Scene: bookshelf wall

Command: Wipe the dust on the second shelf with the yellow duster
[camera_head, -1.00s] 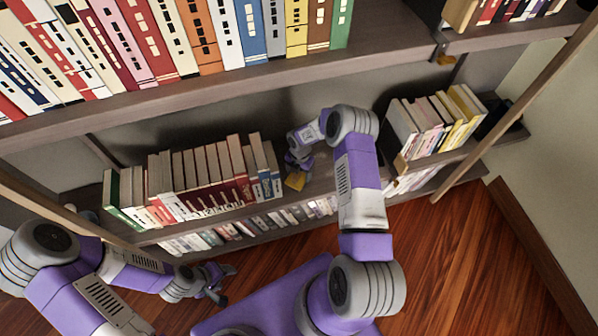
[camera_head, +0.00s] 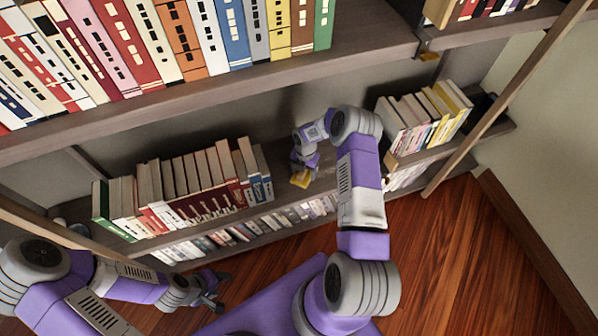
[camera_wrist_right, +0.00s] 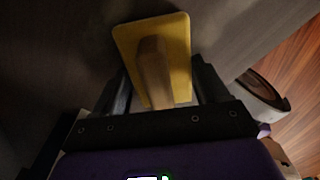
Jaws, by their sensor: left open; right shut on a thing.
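The yellow duster (camera_head: 301,179) is on the second shelf (camera_head: 322,183), in the gap right of the row of books. It also shows in the right wrist view (camera_wrist_right: 172,32) as a yellow plate with a wooden handle (camera_wrist_right: 155,75). My right gripper (camera_head: 304,166) is shut on the handle, with a finger on each side of it. I cannot make out any dust on the shelf. My left gripper (camera_head: 217,295) is open and empty, low at the left, in front of the shelves and away from the duster.
Several books (camera_head: 185,185) stand left of the duster on the second shelf. More books (camera_head: 425,115) stand on the right section. A shelf with large books (camera_head: 150,40) overhangs above. A wooden post (camera_head: 500,100) runs at the right. Below is a lower book row (camera_head: 230,235).

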